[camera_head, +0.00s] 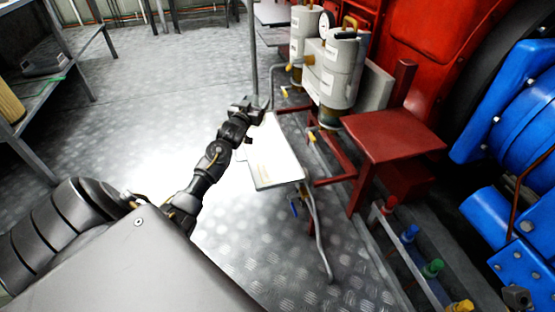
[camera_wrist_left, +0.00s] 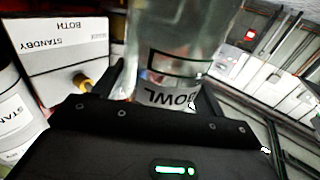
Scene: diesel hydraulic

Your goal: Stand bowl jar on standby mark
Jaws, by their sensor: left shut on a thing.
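My left gripper (camera_head: 252,108) is shut on the bowl jar and holds it near the far left corner of a small white shelf (camera_head: 275,165). In the left wrist view the bowl jar (camera_wrist_left: 180,60) is a clear, glassy cylinder with a dark-framed label reading "BOWL", between the fingers of my left gripper (camera_wrist_left: 165,90). Its ends are hidden or cut off. In the head view the jar is too small to make out clearly. The standby mark cannot be told apart on the shelf. My right gripper is not in view.
White filter housings (camera_head: 340,70) with a gauge (camera_head: 326,22) stand behind the shelf. In the wrist view a white box (camera_wrist_left: 65,50) reads "STANDBY" and "BOTH". A red stand (camera_head: 395,135) and blue machinery (camera_head: 520,110) are at right. Open floor (camera_head: 130,110) lies left.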

